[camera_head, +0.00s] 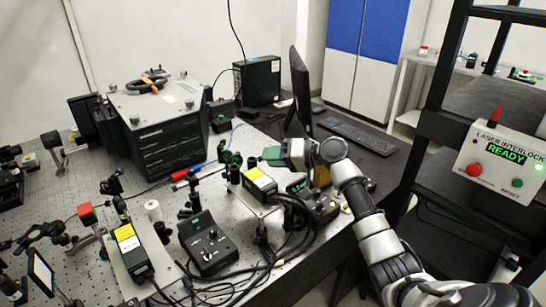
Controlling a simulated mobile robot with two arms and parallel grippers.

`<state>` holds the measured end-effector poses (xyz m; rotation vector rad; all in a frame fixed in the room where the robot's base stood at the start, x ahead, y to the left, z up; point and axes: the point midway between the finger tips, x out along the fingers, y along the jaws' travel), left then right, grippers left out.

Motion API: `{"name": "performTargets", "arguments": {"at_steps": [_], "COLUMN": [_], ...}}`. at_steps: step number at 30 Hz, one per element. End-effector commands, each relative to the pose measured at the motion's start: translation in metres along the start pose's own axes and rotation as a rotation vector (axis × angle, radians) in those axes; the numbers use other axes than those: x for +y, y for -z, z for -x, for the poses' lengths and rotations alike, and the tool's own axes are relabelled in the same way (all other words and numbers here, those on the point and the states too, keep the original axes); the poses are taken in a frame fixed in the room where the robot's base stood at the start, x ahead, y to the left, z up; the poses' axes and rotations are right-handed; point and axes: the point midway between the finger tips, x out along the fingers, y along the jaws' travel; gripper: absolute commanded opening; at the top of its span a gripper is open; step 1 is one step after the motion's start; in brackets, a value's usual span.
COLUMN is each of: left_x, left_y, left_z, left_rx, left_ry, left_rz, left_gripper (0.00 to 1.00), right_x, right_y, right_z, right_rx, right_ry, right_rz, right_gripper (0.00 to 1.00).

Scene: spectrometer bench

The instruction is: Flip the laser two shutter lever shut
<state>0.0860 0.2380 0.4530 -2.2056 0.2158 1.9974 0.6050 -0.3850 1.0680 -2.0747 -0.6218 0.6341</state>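Two black laser boxes with yellow labels stand on the perforated bench: one at the front left (131,252) and one near the middle (260,184). No readable number shows which is laser two. A red block (87,214) on a post stands by the front-left laser. Green parts (231,160) stand at the far-left end of the middle laser; I cannot make out a shutter lever for certain. My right gripper (290,154) is just behind and right of the middle laser, close above it. Its fingers are too small and turned to read. My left gripper is not in view.
A black control box (208,245) and loose cables lie between the lasers. A large dark instrument (168,125) stands behind. A monitor (301,85) and keyboard (358,133) are beyond my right arm. The interlock panel (503,160) at right reads READY.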

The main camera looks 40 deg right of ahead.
Motion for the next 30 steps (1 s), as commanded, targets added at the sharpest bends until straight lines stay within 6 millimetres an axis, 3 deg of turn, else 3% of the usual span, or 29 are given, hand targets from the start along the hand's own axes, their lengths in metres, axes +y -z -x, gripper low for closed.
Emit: {"name": "performTargets", "arguments": {"at_steps": [1, 5, 17, 30], "left_x": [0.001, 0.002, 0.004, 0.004], "left_y": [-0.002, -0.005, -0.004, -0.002], "left_z": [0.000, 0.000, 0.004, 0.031], "left_rx": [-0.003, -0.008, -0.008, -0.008], "left_ry": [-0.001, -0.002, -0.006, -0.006], "left_rz": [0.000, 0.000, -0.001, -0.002], "left_gripper": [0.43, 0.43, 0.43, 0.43], "right_x": [0.000, 0.000, -0.004, -0.029], "right_y": [0.000, 0.000, 0.001, 0.002], "right_z": [0.000, 0.000, 0.001, -0.003], "right_rx": [0.000, 0.000, -0.010, -0.066], "right_ry": [0.000, 0.000, -0.037, -0.240], "right_rz": [0.000, 0.000, 0.048, 0.325], "right_gripper": [0.20, 0.01, 0.00, 0.00]}}
